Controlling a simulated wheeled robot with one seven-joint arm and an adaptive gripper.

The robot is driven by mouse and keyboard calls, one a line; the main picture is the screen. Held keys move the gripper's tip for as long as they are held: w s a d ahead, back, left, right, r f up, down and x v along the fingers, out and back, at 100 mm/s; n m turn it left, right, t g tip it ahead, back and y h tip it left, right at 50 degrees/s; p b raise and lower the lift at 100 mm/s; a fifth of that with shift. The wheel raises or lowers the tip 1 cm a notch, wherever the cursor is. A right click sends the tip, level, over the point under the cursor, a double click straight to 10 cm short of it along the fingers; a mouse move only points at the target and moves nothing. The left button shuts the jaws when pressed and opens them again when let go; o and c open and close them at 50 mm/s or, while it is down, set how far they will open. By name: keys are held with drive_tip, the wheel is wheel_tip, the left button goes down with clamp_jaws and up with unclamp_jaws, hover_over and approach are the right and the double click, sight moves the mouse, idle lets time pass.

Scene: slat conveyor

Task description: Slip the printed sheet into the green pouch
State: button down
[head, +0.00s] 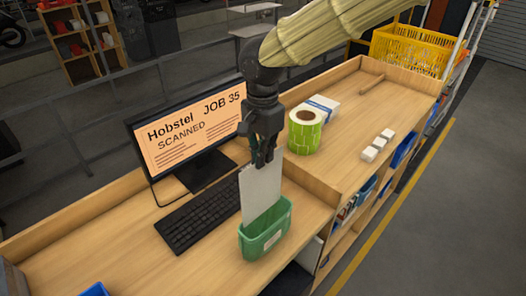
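A white sheet (262,190) hangs upright under my gripper (262,163), which is shut on its top edge. No print can be made out on the side facing me. The green pouch (266,238) stands on the wooden desk near its front edge, below the gripper. The sheet's lower edge is at the pouch's mouth and hidden behind the front wall, so it appears to be inside. I cannot tell how deep it reaches.
A black keyboard (200,215) lies left of the pouch, with a monitor (190,130) behind it. On the raised shelf at right are a green label roll (305,135), a white-and-blue box (325,107) and small white blocks (377,146). A wooden divider edges the shelf.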

sight(263, 169)
drive_tip(key=shift+f, duration=0.3)
drive_tip(key=f+b, duration=0.2)
drive_tip(key=f, duration=0.1)
drive_tip(key=shift+s+f, duration=0.1)
drive_tip(key=shift+s, duration=0.3)
drive_tip(key=shift+s+f+b, duration=0.3)
drive_tip(key=shift+s+b, duration=0.15)
drive_tip(key=shift+b, duration=0.1)
drive_tip(key=shift+w+f+b, duration=0.3)
drive_tip(key=shift+f+b, duration=0.15)
drive_tip(key=shift+f, duration=0.45)
drive_tip(key=shift+s+f+b, duration=0.2)
drive_tip(key=shift+f+b, duration=0.2)
drive_tip(key=shift+f, duration=0.2)
drive_tip(key=shift+w+f, duration=0.15)
drive_tip(key=shift+f, duration=0.3)
